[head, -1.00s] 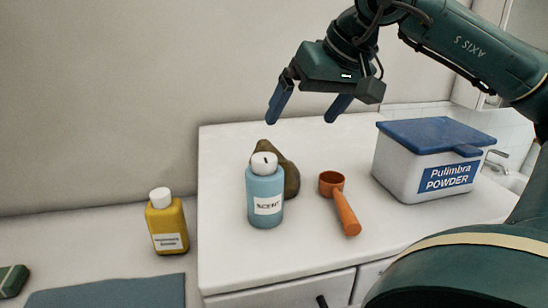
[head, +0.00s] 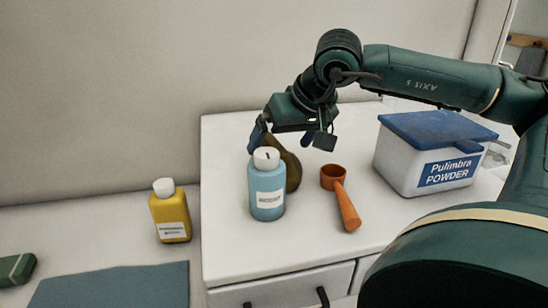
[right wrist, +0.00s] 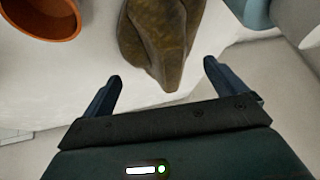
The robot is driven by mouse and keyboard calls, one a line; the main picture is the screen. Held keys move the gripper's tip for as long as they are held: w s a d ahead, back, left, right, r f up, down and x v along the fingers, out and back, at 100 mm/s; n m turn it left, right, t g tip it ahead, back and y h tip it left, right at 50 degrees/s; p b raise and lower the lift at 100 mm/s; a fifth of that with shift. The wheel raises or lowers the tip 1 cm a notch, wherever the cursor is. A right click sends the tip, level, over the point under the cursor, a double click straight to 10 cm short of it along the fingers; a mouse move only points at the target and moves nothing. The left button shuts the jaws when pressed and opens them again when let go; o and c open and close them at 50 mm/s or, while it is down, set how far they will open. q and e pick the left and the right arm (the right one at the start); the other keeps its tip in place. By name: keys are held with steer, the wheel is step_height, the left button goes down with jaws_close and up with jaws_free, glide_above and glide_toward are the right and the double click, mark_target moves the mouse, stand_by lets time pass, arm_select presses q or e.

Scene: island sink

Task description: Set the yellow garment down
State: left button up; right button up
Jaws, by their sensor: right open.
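The likely yellow garment (head: 293,172) is a dark olive-yellow, folded-looking lump on the white counter, partly hidden behind the blue scent bottle (head: 267,190). In the right wrist view the garment (right wrist: 160,38) lies just beyond my fingertips, its narrow end pointing toward the gap between them. My right gripper (head: 290,142) is open and empty, low over the garment's far side; in the right wrist view its two fingers (right wrist: 162,74) are spread apart with nothing between them. My left gripper is not in view.
An orange scoop (head: 341,195) lies right of the bottle, and a blue-lidded powder box (head: 425,168) stands farther right. On the lower surface at left are a yellow bottle (head: 170,215), a blue-grey mat (head: 115,288) and a green block (head: 15,270). The raised counter's front is clear.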

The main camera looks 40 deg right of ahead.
steer(key=shift+x, duration=1.5)
steer(key=shift+a, duration=0.1)
steer(key=shift+c, duration=0.2)
steer(key=c, duration=1)
